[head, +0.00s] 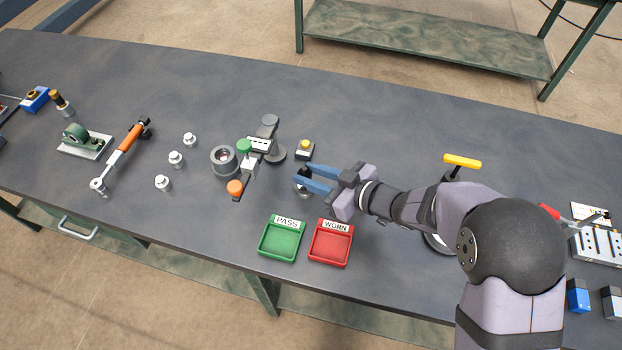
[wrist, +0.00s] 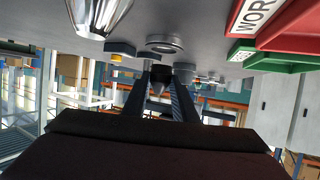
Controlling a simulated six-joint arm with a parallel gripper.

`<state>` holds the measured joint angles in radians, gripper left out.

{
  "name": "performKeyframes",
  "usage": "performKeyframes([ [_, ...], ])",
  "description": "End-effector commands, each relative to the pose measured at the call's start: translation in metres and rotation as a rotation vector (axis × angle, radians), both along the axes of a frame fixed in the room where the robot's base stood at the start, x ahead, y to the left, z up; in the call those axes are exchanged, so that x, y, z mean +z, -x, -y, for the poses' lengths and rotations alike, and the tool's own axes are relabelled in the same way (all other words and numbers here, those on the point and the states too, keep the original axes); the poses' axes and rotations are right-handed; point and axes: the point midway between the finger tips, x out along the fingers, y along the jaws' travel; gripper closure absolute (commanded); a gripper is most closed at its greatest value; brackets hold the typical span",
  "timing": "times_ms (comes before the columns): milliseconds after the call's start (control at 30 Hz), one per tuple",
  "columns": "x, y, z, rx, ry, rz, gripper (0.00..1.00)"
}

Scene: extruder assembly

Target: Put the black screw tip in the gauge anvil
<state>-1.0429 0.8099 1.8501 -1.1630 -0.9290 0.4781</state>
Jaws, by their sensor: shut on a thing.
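The black screw tip (wrist: 159,79) is between the two fingers of my gripper (wrist: 165,92) in the wrist view. In the head view my gripper (head: 306,180) is shut on it, with only a small dark part showing at the blue fingertips. A low round metal piece (head: 302,191) shows just under the fingertips, and whether the tip touches it is unclear. The gauge (head: 258,144), with a small display, a green knob (head: 244,146) and an orange knob (head: 235,187), stands to the left of my gripper. Its anvil cannot be made out clearly.
Green PASS (head: 264,255) and red WORN (head: 318,260) trays lie in front. A grey ring-shaped cylinder (head: 223,160) and several small metal pieces (head: 176,158) are left of the gauge. The table behind is clear.

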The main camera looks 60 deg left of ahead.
Motion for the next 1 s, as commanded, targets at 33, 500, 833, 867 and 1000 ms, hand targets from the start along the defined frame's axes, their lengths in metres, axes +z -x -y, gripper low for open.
performKeyframes([
  [33, -0.007, 0.000, 0.000, 0.000, 0.001, -0.003, 1.00],
  [500, -0.023, 0.000, -0.001, 0.000, -0.003, 0.000, 1.00],
  [833, -0.027, 0.000, 0.000, 0.000, -0.001, 0.000, 0.56],
  [867, -0.027, 0.000, 0.000, 0.000, -0.001, 0.000, 0.56],
  [1000, -0.027, 0.000, 0.000, 0.000, -0.001, 0.000, 0.56],
])
